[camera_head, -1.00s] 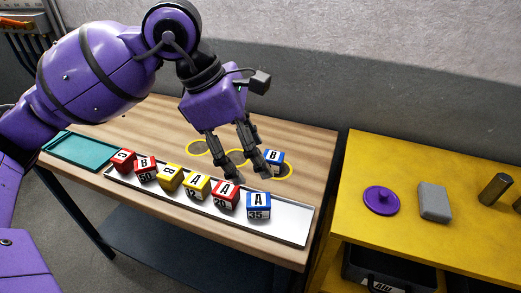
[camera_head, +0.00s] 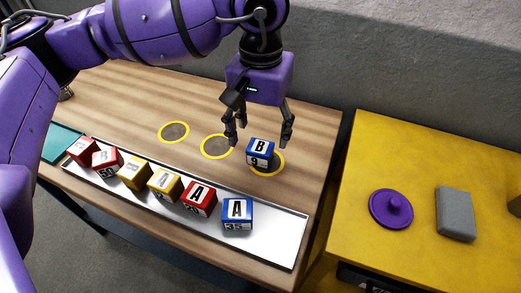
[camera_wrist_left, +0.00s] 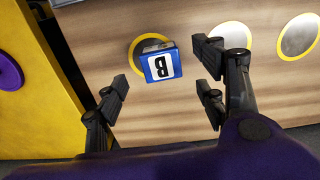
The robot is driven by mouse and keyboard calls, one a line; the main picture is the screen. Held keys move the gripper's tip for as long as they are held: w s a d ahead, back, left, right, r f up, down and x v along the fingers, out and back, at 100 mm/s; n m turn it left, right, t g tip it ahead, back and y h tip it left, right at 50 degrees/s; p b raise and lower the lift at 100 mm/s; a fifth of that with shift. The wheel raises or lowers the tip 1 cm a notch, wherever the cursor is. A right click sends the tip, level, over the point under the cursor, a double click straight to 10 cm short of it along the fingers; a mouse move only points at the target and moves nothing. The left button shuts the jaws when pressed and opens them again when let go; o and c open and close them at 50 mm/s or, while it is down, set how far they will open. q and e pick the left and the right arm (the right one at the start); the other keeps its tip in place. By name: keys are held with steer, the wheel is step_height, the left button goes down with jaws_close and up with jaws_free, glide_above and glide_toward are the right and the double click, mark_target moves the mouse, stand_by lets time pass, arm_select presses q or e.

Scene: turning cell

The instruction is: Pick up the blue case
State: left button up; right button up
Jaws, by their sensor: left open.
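A blue case marked B and 9 (camera_head: 260,153) stands at the right-hand yellow ring on the wooden table. In the left wrist view the same case (camera_wrist_left: 160,64) shows in front of the fingers, partly over its ring. My left gripper (camera_head: 259,135) is open and empty, pointing down, with one finger on each side of this case in the head view; I cannot tell whether they touch it. A second blue case marked A and 35 (camera_head: 237,214) stands at the right end of the row on the white tray. My right gripper is not in view.
The white tray (camera_head: 278,238) also holds red and yellow cases, the closest a red one (camera_head: 199,198). Two other yellow rings (camera_head: 174,132) are empty. A yellow bench (camera_head: 370,150) at the right bears a purple lidded disc (camera_head: 391,209) and a grey block (camera_head: 456,213).

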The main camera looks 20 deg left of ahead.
mark_target(260, 146)
arm_select(q)
step_height(260, 146, down, 6)
steer(key=shift+w+a+f+p, duration=0.1)
steer(key=shift+p, duration=0.25)
steer(key=c, duration=1.3)
steer(key=shift+c, duration=0.3)
